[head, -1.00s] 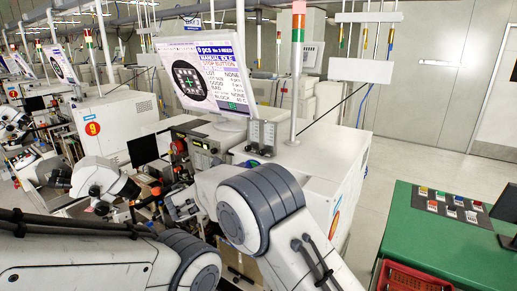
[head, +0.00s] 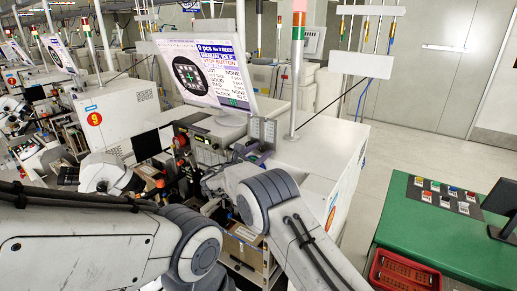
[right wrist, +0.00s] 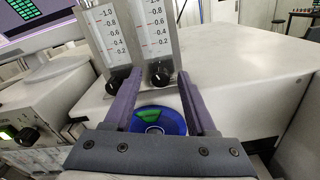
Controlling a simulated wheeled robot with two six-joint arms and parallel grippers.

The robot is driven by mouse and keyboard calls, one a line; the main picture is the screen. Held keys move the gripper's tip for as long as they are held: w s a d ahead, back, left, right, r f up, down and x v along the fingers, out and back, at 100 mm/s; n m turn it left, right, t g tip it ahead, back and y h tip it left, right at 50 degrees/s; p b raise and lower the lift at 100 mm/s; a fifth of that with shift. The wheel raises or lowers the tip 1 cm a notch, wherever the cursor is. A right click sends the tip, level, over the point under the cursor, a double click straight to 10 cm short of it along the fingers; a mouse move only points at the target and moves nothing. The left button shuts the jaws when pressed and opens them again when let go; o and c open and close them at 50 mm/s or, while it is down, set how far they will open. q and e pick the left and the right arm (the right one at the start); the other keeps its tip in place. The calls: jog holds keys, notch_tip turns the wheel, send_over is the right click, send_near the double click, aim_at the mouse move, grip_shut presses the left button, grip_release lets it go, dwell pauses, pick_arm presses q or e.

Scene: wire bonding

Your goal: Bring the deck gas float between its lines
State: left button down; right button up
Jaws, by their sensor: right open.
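Two flow meters with clear scaled tubes and black knobs stand side by side below the monitor, the left one (right wrist: 107,35) and the right one (right wrist: 155,35). They also show small in the head view (head: 263,130). I cannot make out a float or its lines in either tube, nor which meter is the deck gas one. My right gripper (right wrist: 158,76) is open, its purple fingers pointing at the meters. The right meter's black knob (right wrist: 160,74) appears between the fingertips; I cannot tell whether they touch it. The left knob (right wrist: 112,85) is outside the left finger. My left gripper is out of sight.
The white machine top (right wrist: 245,65) lies to the right of the meters. A panel with a black knob (right wrist: 27,136) is at lower left. A blue disc with a green patch (right wrist: 152,119) shows between the fingers. The monitor (head: 205,75) stands above; a green table (head: 420,225) is at right.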

grip_shut()
jog(key=shift+a+f+n+b, duration=0.1)
jog(key=shift+n+b, duration=0.2)
jog(key=shift+b, duration=0.15)
jog(key=shift+n+b, duration=0.75)
jog(key=shift+n, duration=0.15)
jog(key=shift+n+b, duration=0.4)
jog(key=shift+n, duration=1.8)
